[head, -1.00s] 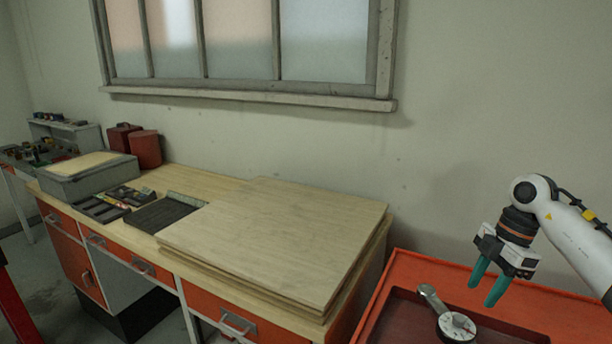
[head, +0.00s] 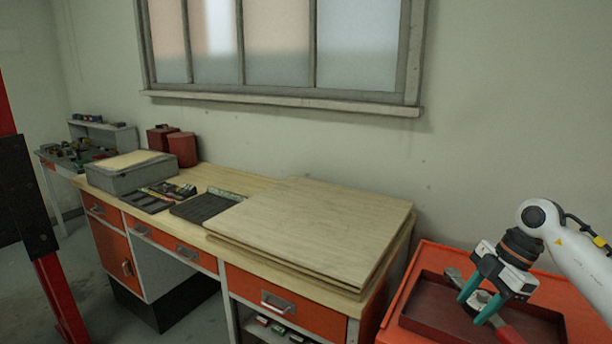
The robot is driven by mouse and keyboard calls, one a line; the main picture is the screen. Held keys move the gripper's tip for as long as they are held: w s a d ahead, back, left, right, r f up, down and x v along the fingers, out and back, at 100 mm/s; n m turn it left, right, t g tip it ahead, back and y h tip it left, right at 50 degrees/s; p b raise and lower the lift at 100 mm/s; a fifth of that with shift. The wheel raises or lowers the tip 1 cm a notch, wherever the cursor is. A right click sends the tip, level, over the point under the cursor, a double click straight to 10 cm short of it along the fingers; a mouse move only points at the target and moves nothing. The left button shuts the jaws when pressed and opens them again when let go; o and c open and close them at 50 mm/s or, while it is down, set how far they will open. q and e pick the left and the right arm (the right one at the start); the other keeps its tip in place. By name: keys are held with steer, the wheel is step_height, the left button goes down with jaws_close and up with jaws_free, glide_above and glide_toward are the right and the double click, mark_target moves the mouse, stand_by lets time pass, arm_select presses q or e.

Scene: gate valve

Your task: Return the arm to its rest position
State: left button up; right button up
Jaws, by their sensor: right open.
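My right arm comes in from the right edge, white with a dark wrist. My right gripper (head: 472,311) has two teal fingers pointing down and to the left. The fingers are spread apart, with nothing seen held between them. In the picture they overlap a metal part with a round pale face (head: 482,297) in the red tray; whether they touch it cannot be told. A grey metal lever or tool (head: 453,275) lies beside that part, and a red handle (head: 510,336) shows below the fingers. My left gripper is not in view.
The orange-red cart (head: 398,297) with its recessed tray lies under my right gripper. A workbench (head: 370,296) with stacked wooden boards (head: 320,225) stands to its left. A grey box (head: 130,176) and dark trays (head: 205,206) sit further left. A red post (head: 62,300) stands at the left edge.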

steer(key=s+a+r+t+y, duration=0.15)
steer(key=a+t+y, duration=0.45)
steer(key=a, duration=0.6)
steer(key=w+a+r+t+y, duration=0.15)
steer(key=a+t+y, duration=0.25)
steer(key=a+y, duration=0.6)
steer(key=s+d+f+m+t+h, duration=0.3)
steer(key=d+f+m+h, duration=0.25)
steer(key=m+h, duration=0.4)
steer(key=s+d+f+m+t+h, duration=0.35)
steer(key=f+m+h, duration=0.35)
steer(key=h, duration=0.4)
steer(key=s+d+f+m+g, duration=0.1)
steer(key=s+f+g, duration=0.55)
steer(key=s, duration=0.45)
steer(key=s+d+f+m+g, duration=0.1)
steer(key=s+f+g, duration=0.55)
steer(key=s, duration=0.55)
step_height(320, 180, down, 27)
steer(key=s+g, duration=0.2)
steer(key=s+d+f+n, duration=0.1)
steer(key=s+d+f, duration=0.1)
steer(key=s+f, duration=1.4)
steer(key=shift+d+g, duration=0.25)
steer(key=shift+g, duration=0.1)
